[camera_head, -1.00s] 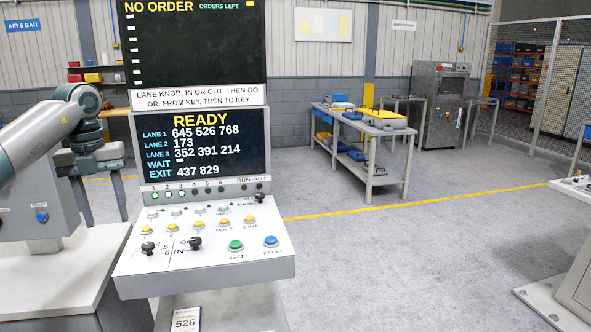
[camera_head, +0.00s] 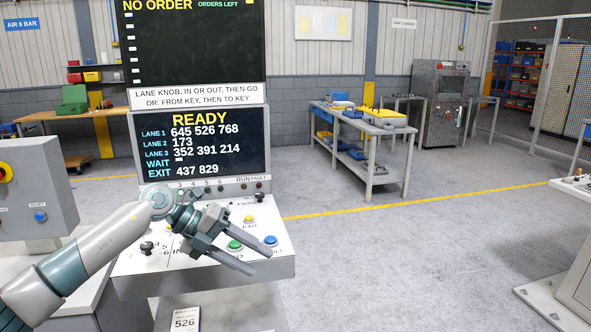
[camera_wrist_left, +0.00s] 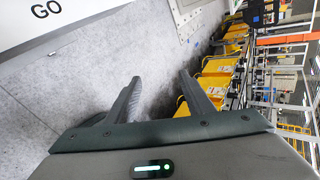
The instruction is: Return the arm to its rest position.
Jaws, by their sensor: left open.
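My left arm comes in from the lower left in the head view. Its gripper (camera_head: 262,262) is open and empty, with its two fingers pointing to the lower right over the console's sloped button panel (camera_head: 132,262). The gripper and wrist hide part of the panel's keys and knobs. A green button (camera_head: 235,245) and a blue button (camera_head: 270,240) show beside the fingers. In the left wrist view the two fingers (camera_wrist_left: 160,77) stand apart with grey floor between them. My right gripper is not in view.
The console screen (camera_head: 205,143) reads READY, with NO ORDER on the board (camera_head: 192,55) above. A work table (camera_head: 365,122) stands farther back. Open floor (camera_head: 400,240) lies right of the console.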

